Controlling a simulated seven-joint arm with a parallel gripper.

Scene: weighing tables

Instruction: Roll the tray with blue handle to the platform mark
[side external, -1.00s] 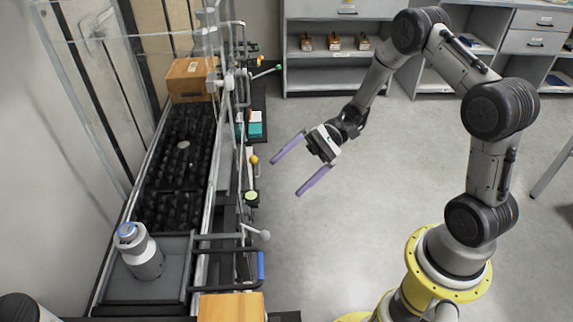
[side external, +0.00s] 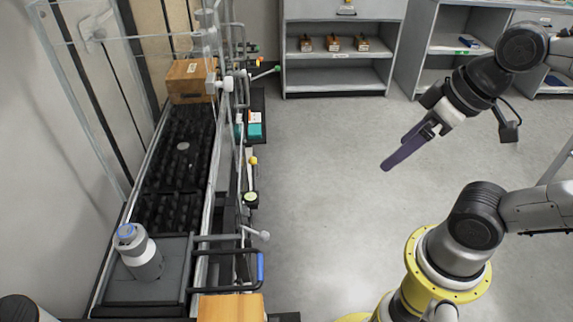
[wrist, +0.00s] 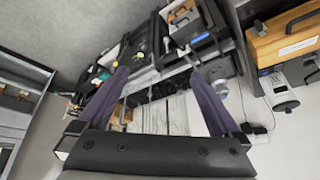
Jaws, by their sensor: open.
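The grey tray (side external: 120,289) sits at the near end of the roller bed in the side view. A dark frame handle with a blue grip (side external: 261,266) sticks out from its right side. A grey canister with a blue ring (side external: 142,256) stands on the tray. A pale round spot (side external: 183,146) shows farther along the black rollers; I cannot tell if it is the platform mark. My gripper (side external: 390,166) is open and empty over the floor, well right of the tray. Its purple fingers overlap in the side view but are spread in the wrist view (wrist: 158,75).
A wooden box (side external: 190,80) stands at the far end of the black roller bed (side external: 180,165). Clear panels and metal rails with knobs line the bed. Another wooden box (side external: 231,307) is at the near edge. Shelves (side external: 340,70) stand behind. The floor between is clear.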

